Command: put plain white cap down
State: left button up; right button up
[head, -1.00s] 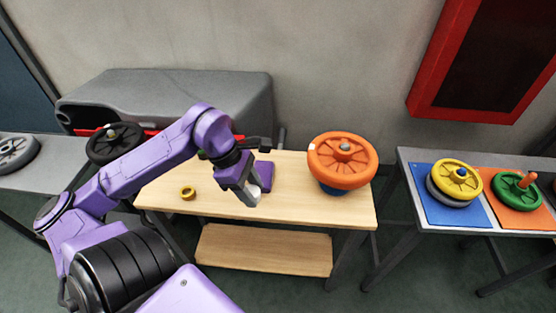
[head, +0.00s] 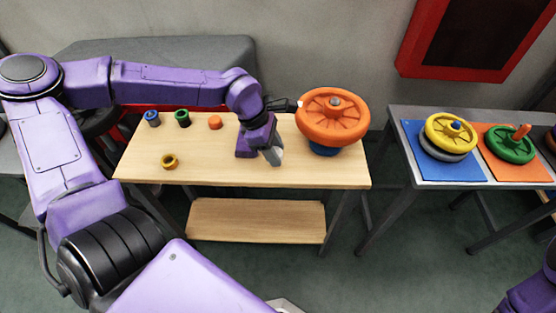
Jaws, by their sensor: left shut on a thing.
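My left gripper (head: 273,155) reaches down over the right half of the wooden table (head: 330,172), left of the orange handwheel. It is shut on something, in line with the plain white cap. In the earlier frame a white piece showed between its fingers. Now the cap is mostly hidden, and I cannot tell it from the pale grey fingers or see whether it touches the table. My right gripper is out of view; only a bit of purple arm shows at bottom right.
Blue (head: 152,118), green (head: 183,118) and orange caps (head: 215,122) stand along the table's back left, a yellow ring-like cap (head: 169,161) in front. An orange handwheel (head: 333,116) stands at right. The table's front middle is clear. A grey side table (head: 395,130) holds yellow and green wheels.

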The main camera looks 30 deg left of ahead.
aim_at(283, 167)
pick_arm(q)
jog(key=shift+w+d+f, duration=0.1)
jog(key=shift+w+f, duration=0.15)
jog(key=shift+f, duration=0.15)
jog(key=f, duration=0.3)
jog(key=shift+w+d+f, duration=0.1)
jog(key=shift+w+f, duration=0.05)
jog(key=shift+w, duration=0.05)
jog(key=shift+s+f, duration=0.1)
jog(key=shift+f, duration=0.05)
jog(key=o, duration=1.2)
jog(key=shift+c, duration=0.2)
jog(key=p+v, duration=0.2)
jog(key=v, duration=1)
jog(key=shift+p, duration=0.35)
